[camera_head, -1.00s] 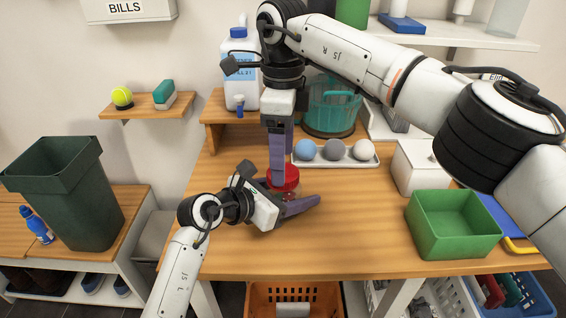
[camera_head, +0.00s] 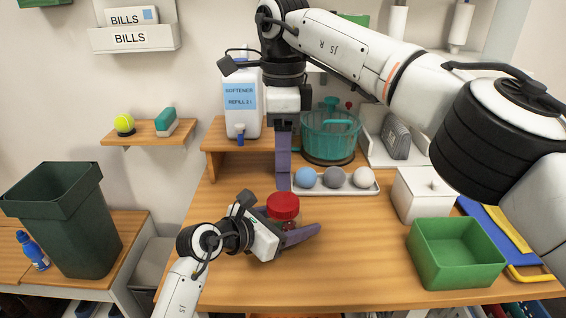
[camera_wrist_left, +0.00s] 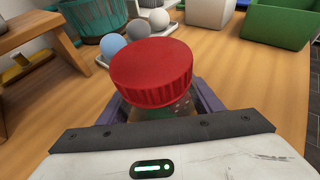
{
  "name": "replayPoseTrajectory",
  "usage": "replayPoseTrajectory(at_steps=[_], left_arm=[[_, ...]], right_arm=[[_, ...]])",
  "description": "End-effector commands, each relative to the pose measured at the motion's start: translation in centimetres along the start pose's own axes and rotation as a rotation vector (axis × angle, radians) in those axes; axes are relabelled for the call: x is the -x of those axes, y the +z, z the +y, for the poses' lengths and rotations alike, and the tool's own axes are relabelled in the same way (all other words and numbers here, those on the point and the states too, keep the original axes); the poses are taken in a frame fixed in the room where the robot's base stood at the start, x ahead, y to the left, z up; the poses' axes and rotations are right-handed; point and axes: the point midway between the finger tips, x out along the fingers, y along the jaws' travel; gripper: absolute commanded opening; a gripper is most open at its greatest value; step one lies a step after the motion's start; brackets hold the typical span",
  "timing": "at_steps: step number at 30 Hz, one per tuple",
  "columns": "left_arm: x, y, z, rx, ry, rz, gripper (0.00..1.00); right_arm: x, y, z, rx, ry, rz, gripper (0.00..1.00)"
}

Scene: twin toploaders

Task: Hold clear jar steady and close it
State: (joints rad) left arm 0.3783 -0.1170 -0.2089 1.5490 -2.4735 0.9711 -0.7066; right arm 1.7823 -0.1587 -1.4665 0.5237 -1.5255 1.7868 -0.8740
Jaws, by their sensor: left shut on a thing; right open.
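The clear jar stands on the wooden table with a red lid (camera_head: 283,206) on its top; the lid also fills the middle of the left wrist view (camera_wrist_left: 152,72). Whether the lid is tight, I cannot tell. My left gripper (camera_head: 290,230) is shut around the jar's body (camera_wrist_left: 170,110), below the lid. Much of the clear body is hidden by the lid and my left gripper. My right gripper (camera_head: 283,186) points straight down just above the lid, open and empty, apart from it as far as I can see.
A tray (camera_head: 374,188) with a blue, a grey and a white ball lies behind the jar. A teal basket (camera_head: 330,145) and a softener bottle (camera_head: 241,105) stand further back. A green bin (camera_head: 455,265) and a white box (camera_head: 420,200) are right. The front table is clear.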

Motion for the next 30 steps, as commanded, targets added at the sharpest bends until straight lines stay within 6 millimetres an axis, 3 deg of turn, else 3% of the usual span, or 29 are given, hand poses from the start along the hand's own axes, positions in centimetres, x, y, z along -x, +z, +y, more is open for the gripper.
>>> replayPoseTrajectory(at_steps=[5,18,30], left_arm=[[0.0,0.0,0.0,0.0,0.0,0.0,0.0],[0.0,0.0,0.0,0.0,0.0,0.0,0.0],[0.0,0.0,0.0,0.0,0.0,0.0,0.0]], right_arm=[[-0.9,-0.1,0.0,0.0,0.002,0.001,0.58],[-7.1,-0.1,0.0,-0.001,0.001,0.001,0.58],[-8.0,0.0,0.0,-0.002,-0.001,0.0,0.58]])
